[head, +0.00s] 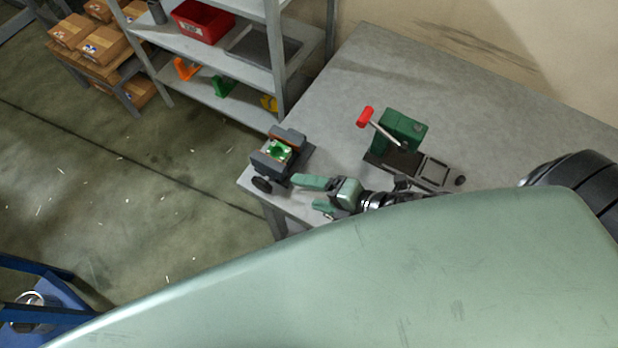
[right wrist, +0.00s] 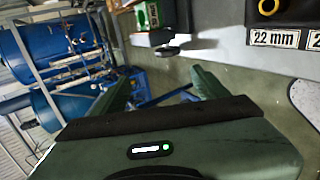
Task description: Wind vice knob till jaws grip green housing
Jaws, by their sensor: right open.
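The dark grey vice (head: 291,135) stands at the near left corner of the grey table. The green housing (head: 279,151) sits between its jaws; I cannot tell whether both jaws touch it. The round black knob (head: 262,185) sticks out from the vice's front, over the table edge. In the right wrist view the knob (right wrist: 170,52) is beyond the fingers, below the housing (right wrist: 147,14). My right gripper (head: 304,193) is open and empty, to the right of the knob and apart from it. Its fingers (right wrist: 160,80) show spread in the wrist view. My left gripper is out of view.
A green press (head: 402,130) with a red-tipped lever (head: 366,117) stands on the table, right of the vice. A 22 mm label (right wrist: 274,39) shows in the wrist view. A shelf (head: 225,50) stands behind the table's left edge. The back of the table is clear.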

